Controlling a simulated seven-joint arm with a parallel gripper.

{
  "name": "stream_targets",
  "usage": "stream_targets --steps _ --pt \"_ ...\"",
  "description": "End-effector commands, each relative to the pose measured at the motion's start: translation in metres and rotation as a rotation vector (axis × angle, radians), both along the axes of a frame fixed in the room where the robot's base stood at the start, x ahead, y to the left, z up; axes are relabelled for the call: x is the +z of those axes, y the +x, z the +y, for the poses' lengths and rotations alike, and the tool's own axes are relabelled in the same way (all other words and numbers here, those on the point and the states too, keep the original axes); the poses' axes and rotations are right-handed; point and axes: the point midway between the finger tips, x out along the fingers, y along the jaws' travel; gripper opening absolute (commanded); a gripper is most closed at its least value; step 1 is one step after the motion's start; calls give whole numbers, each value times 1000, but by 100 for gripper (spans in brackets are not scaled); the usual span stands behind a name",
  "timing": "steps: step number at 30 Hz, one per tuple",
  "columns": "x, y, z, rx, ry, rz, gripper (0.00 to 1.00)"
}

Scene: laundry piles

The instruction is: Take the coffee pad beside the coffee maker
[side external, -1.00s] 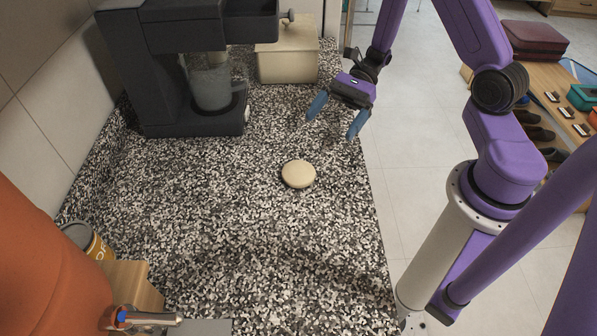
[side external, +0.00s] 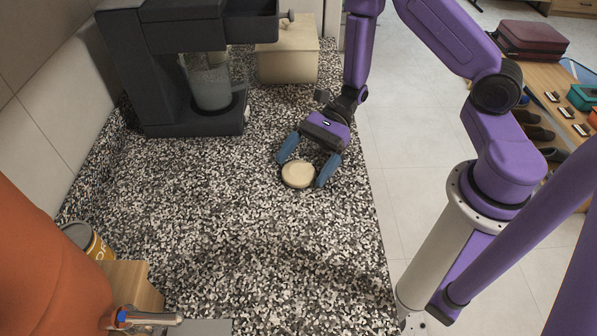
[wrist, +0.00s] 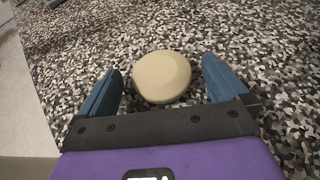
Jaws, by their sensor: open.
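The coffee pad (side external: 298,174) is a round, beige disc lying flat on the speckled counter. The dark coffee maker (side external: 180,65) stands at the back left with a glass jug in it. My gripper (side external: 303,171) is low over the counter at the pad, its blue fingers spread on either side of it. In the wrist view the pad (wrist: 162,77) lies between and slightly beyond the open fingertips (wrist: 160,75), with a gap on both sides. Nothing is held.
A beige box (side external: 288,55) stands at the back, behind my gripper. An orange object (side external: 45,265) and a tin (side external: 88,240) are at the front left. The speckled counter (side external: 240,245) is clear in front of the pad; its right edge drops to the floor.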

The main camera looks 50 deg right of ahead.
Motion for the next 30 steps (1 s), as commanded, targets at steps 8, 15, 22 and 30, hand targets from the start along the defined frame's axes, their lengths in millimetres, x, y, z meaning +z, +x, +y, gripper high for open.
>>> stream_targets --steps 8,15,22,30 --pt "-2 0 5 -1 0 0 100" --pt "-2 0 5 -1 0 0 42" --pt "-2 0 5 -1 1 0 42" --pt "6 0 5 -2 1 -1 42"
